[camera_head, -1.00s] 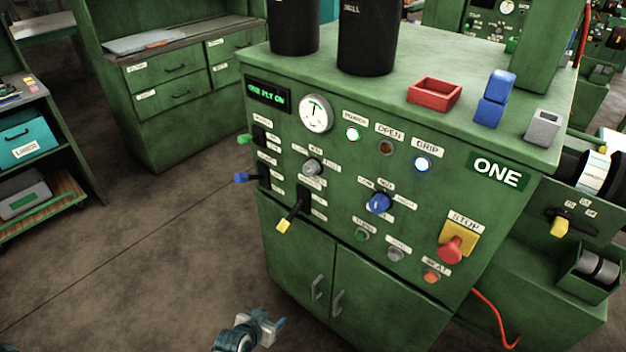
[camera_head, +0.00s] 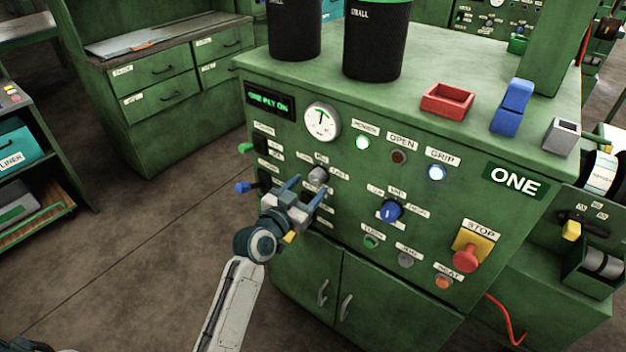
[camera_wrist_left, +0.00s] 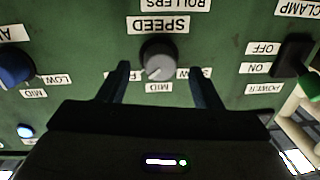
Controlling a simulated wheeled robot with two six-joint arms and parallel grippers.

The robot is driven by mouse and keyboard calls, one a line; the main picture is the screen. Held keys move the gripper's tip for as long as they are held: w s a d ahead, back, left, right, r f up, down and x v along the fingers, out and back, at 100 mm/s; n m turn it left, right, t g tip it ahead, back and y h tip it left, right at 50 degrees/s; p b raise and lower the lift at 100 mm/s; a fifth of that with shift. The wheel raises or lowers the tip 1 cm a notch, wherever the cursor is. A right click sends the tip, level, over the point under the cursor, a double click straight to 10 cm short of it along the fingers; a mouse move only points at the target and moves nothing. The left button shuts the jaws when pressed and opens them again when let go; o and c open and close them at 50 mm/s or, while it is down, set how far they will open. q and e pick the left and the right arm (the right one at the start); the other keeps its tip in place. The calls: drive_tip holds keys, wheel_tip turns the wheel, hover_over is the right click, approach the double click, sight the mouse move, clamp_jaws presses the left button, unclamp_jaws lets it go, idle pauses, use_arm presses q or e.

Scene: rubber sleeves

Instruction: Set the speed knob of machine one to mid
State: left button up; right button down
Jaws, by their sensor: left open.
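Machine one (camera_head: 450,250) is a green cabinet marked ONE. Its grey speed knob (camera_head: 318,175) is on the upper left of the front panel. In the upside-down left wrist view the knob (camera_wrist_left: 158,58) sits beside its SPEED label. Its pale mark points down-left there, between the MID label (camera_wrist_left: 158,87) and the partly hidden label on the left. My left gripper (camera_head: 307,190) is open in front of the panel. Its two fingers (camera_wrist_left: 160,80) stand on either side of the knob, with gaps between. Whether they touch the panel is unclear. My right gripper is not in view.
A blue knob (camera_head: 391,211) is to the right, with a red stop button (camera_head: 466,258) beyond. Levers with green (camera_head: 246,148) and blue (camera_head: 243,188) ends stick out at the left. A yellow-ended lever (camera_head: 289,237) is partly behind my gripper. Floor is clear at left.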

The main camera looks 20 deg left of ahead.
sight(314, 181)
use_arm(q)
drive_tip(key=shift+x, duration=1.6)
drive_tip(key=shift+c, duration=0.2)
drive_tip(key=c, duration=1)
drive_tip(key=shift+o, duration=0.2)
